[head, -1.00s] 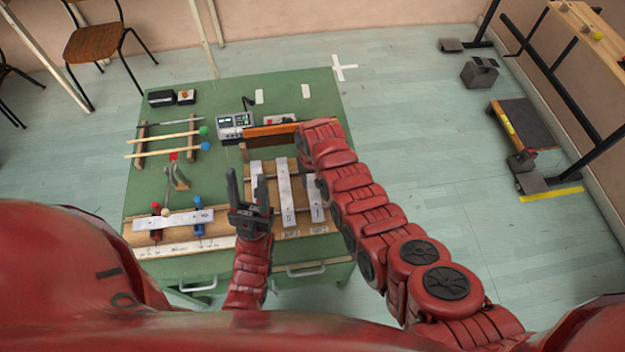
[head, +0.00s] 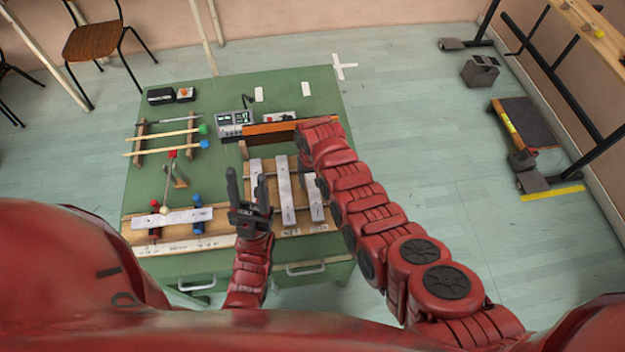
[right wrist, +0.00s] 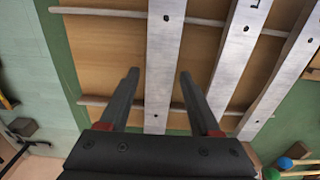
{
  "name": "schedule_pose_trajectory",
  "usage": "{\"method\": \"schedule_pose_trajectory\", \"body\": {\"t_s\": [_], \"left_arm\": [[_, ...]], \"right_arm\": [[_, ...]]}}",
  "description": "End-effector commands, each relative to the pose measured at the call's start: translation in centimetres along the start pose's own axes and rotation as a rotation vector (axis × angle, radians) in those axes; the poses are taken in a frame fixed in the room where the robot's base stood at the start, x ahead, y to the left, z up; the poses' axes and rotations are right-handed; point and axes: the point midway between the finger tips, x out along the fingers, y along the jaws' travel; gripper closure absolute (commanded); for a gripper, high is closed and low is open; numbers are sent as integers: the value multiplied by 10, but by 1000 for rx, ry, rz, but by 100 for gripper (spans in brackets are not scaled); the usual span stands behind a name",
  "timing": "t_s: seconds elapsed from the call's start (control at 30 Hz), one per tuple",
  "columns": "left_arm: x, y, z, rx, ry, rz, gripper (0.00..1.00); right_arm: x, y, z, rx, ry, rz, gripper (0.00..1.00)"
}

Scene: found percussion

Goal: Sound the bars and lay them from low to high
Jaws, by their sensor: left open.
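In the head view a grey metal bar (head: 172,219) lies across a red and a blue support at the table's front left. A pale-headed mallet (head: 164,210) is at that bar; contact is unclear. Three more bars, the left one (head: 256,176), the middle one (head: 286,190) and the right one (head: 315,198), lie on a wooden board. My left gripper (head: 249,185) is open and upright in front of the left bar. My right gripper is hidden in the head view. In the right wrist view my right gripper (right wrist: 158,74) is open, with a bar (right wrist: 164,45) between its fingers' lines.
My right arm covers the table's right edge.

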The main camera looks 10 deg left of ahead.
Motion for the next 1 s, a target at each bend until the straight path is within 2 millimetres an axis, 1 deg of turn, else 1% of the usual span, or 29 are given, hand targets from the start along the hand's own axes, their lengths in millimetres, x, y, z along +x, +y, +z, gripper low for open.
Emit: {"method": "schedule_pose_trajectory", "body": {"t_s": [0.03, 0.07, 0.37, 0.53, 0.77, 0.97, 1.0], "left_arm": [[0, 0, 0, 0, 0, 0, 50], [0, 0, 0, 0, 0, 0, 50], [0, 0, 0, 0, 0, 0, 50], [-2, 0, 0, 0, 0, 0, 50], [-8, 0, 2, 0, 0, 0, 50], [-23, 1, 4, 0, 0, 0, 50], [-27, 1, 5, 0, 0, 0, 50]], "right_arm": [[0, 0, 0, 0, 0, 0, 25], [0, 0, 0, 0, 0, 0, 21], [0, 0, 0, 0, 0, 0, 21], [-6, 0, -1, -1, 1, 1, 21], [-29, 0, 0, 0, 2, -2, 21], [-62, -1, -1, 0, 5, -1, 21], [-71, -1, -2, -1, 7, -1, 21]]}}
